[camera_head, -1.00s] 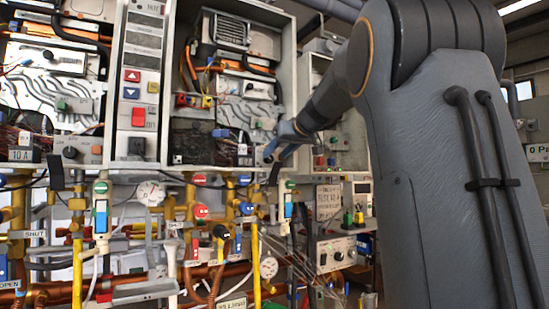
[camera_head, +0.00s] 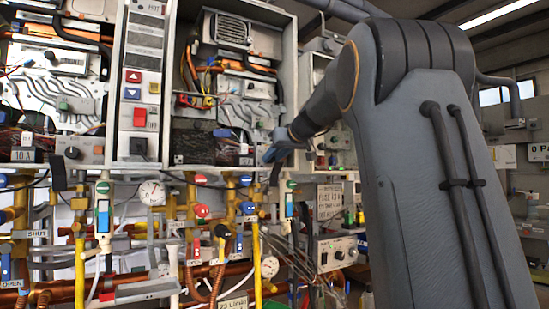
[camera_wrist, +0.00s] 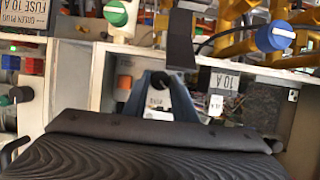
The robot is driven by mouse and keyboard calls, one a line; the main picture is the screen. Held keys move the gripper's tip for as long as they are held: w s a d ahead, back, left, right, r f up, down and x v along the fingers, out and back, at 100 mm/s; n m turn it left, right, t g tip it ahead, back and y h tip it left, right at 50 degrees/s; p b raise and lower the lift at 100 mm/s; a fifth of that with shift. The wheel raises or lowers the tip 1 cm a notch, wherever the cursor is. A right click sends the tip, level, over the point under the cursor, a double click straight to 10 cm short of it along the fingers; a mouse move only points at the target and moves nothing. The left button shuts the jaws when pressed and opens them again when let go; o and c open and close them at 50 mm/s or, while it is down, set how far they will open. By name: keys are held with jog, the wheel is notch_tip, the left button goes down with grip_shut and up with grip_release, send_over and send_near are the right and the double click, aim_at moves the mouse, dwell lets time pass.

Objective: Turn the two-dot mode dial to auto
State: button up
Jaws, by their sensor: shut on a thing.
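A dark round dial (camera_wrist: 161,80) sits on a light panel at the lower edge of the right heater's open case. In the wrist view it lies between the two blue-grey fingers of my gripper (camera_wrist: 160,88), which is shut on it. Small lettering shows on the panel beside the dial, but I cannot read it or make out any dots or the pointer's direction. In the head view my gripper (camera_head: 274,153) is at the lower right corner of the right heater, and its fingers hide the dial there.
A similar dark dial (camera_head: 72,152) sits on the left heater. A black strap (camera_wrist: 181,40) hangs close to my fingers. A green knob (camera_wrist: 116,13) and a blue knob (camera_wrist: 276,36) are near. Pipes and valves crowd the area below the heaters.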

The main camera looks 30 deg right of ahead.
jog(key=m+y+b, duration=0.1)
jog(key=m+y, duration=0.1)
jog(key=shift+d+m, duration=0.2)
jog(key=shift+m, duration=0.2)
jog(key=m+y+b, duration=0.1)
jog(key=m+y, duration=0.1)
jog(key=m, duration=0.1)
jog(key=shift+d+f, duration=0.1)
dwell(0.6)
jog(key=o, duration=1)
jog(key=shift+o, duration=0.2)
